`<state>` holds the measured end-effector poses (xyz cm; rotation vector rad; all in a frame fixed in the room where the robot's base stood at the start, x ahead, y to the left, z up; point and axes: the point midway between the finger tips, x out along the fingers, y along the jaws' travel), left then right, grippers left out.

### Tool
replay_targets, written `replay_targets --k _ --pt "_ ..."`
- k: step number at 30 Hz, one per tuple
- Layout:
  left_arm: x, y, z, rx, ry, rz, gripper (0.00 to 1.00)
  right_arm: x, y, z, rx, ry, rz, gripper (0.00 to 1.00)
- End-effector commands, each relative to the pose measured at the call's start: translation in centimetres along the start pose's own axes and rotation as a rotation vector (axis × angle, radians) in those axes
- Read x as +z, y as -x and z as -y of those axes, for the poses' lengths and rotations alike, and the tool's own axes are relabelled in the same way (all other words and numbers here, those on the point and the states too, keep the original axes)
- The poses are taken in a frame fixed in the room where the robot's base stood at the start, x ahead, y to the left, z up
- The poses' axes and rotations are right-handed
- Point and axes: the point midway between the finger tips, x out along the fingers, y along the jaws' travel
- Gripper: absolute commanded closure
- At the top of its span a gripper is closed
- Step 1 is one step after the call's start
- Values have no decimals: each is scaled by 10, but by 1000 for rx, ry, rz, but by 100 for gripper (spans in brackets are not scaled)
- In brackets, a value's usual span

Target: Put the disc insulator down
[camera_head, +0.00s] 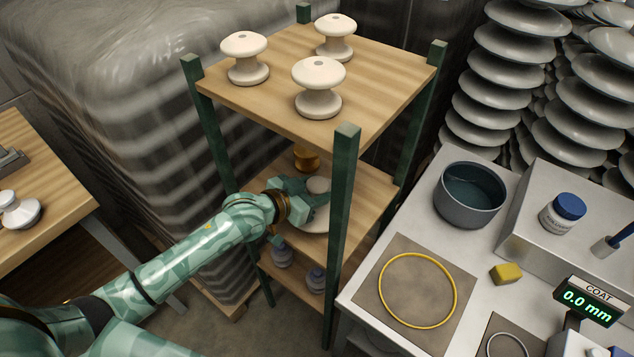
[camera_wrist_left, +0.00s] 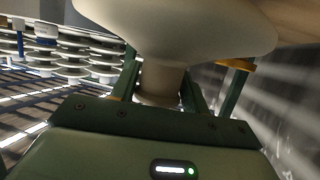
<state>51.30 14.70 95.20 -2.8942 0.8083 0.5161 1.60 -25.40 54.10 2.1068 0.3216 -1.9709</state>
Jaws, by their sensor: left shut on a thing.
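The disc insulator (camera_head: 316,218) is pale and wide, partly hidden behind my left gripper (camera_head: 302,194) and the front green post. It is at the middle shelf (camera_head: 365,182) of the wooden rack. My left gripper is shut on it. In the left wrist view the insulator's broad white disc (camera_wrist_left: 180,35) fills the top, with its narrower neck between the fingers of the gripper (camera_wrist_left: 165,82). I cannot tell whether the disc touches the shelf. My right gripper is not in view.
Several white spool insulators stand on the rack's top shelf (camera_head: 375,65). A brass-coloured piece (camera_head: 306,158) sits behind the gripper on the middle shelf. Bottles (camera_head: 281,254) stand lower. Green posts flank my arm. The bench at right holds a bowl (camera_head: 470,195) and a yellow ring (camera_head: 418,290).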

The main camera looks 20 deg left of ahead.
Motion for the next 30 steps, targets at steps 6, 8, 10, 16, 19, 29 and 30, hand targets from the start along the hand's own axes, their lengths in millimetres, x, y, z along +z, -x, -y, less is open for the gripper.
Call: replay_targets --k 6,8,10,16,19,29,30 --pt "14 -7 0 0 2 -8 100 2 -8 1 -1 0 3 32" --pt "24 -10 0 0 0 -6 100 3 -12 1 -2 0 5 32" --pt "32 -13 0 0 2 -7 100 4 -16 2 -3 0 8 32" --pt "34 -14 0 -1 -2 -9 100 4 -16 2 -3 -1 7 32" --pt "35 -14 0 -1 -2 -9 100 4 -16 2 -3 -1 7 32" --pt "39 -14 0 0 -2 -1 32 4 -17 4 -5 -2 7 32" --pt "39 -14 0 0 -2 -1 32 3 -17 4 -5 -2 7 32"
